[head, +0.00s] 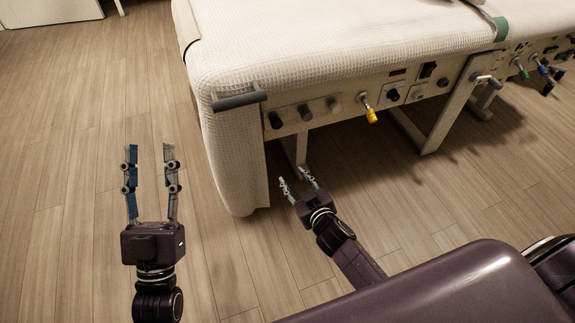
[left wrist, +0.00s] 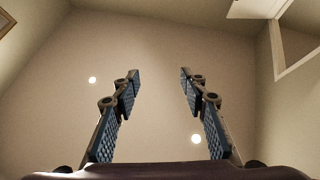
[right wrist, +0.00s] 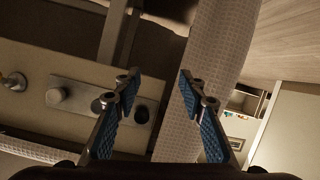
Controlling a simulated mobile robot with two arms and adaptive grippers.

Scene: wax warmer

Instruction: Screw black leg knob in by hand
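Several knobs sit in a row on the side panel below the padded bed. The leftmost one is black (head: 275,120), beside a dark grey knob (head: 305,112) and a grey knob (head: 333,103). I cannot tell for sure which is the leg knob. In the right wrist view the black knob (right wrist: 142,114) shows on a pale plate, seen between the fingers and beyond them. My right gripper (head: 292,174) is open and empty, below and in front of the panel's left end. My left gripper (head: 150,146) is open and empty, left of the bed, apart from everything.
The padded bed (head: 330,45) has a covered corner post (head: 236,160) left of the knobs and a dark bar (head: 240,100) above it. A yellow-tipped lever (head: 370,115) and more controls lie to the right. Metal legs (head: 430,125) stand below. The wooden floor (head: 60,150) at left is clear.

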